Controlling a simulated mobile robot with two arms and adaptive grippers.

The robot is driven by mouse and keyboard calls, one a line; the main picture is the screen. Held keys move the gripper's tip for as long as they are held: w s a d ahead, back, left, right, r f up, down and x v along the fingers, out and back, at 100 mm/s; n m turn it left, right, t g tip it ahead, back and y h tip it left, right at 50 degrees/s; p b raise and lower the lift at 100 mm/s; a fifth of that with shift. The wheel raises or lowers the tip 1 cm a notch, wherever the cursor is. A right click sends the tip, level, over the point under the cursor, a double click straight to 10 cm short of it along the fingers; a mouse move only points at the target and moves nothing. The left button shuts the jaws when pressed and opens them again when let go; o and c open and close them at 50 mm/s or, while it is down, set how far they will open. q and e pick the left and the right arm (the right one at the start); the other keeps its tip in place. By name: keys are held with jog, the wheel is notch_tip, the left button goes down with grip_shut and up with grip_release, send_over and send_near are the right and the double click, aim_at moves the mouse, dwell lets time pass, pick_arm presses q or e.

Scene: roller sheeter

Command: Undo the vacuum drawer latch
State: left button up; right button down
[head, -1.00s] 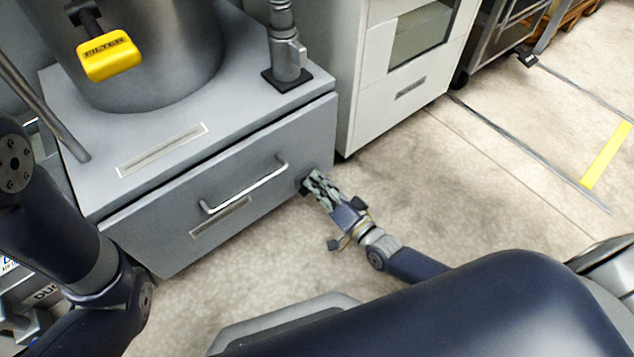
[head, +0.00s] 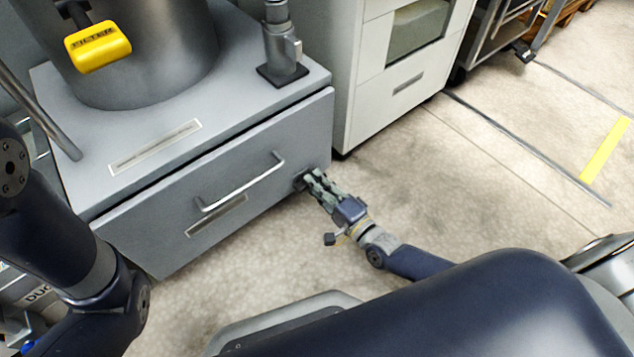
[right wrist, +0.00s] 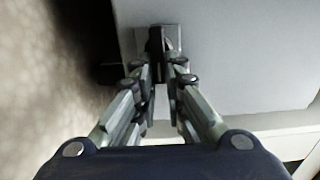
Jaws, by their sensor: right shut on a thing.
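The vacuum drawer is the grey front (head: 225,200) of the low cabinet, with a bar handle (head: 242,184) across it. The latch (right wrist: 160,42) is a small dark piece on a pale plate near the drawer's edge in the right wrist view. My right gripper (head: 305,181) is at the right end of the drawer front, and its fingers (right wrist: 161,76) are shut on the latch. The fingers hide much of the latch in the head view. My left arm shows at the left edge of the head view, but its gripper is out of the picture.
On the cabinet top (head: 215,128) stand a grey cylinder (head: 150,60) with a yellow FILTER tag (head: 97,46) and a pipe fitting (head: 280,48). A white cabinet (head: 385,100) stands to the right. The floor (head: 470,190) right of the drawer is clear.

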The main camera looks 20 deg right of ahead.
jog(key=shift+w+d+r, duration=0.15)
jog(key=shift+w+d, duration=0.1)
jog(key=shift+w, duration=0.05)
jog(key=c, duration=1.7)
grip_release()
jog(key=shift+o, duration=0.2)
jog(key=shift+a, duration=0.1)
jog(key=shift+s, duration=0.15)
jog(key=v, duration=1.1)
jog(key=shift+s, duration=0.4)
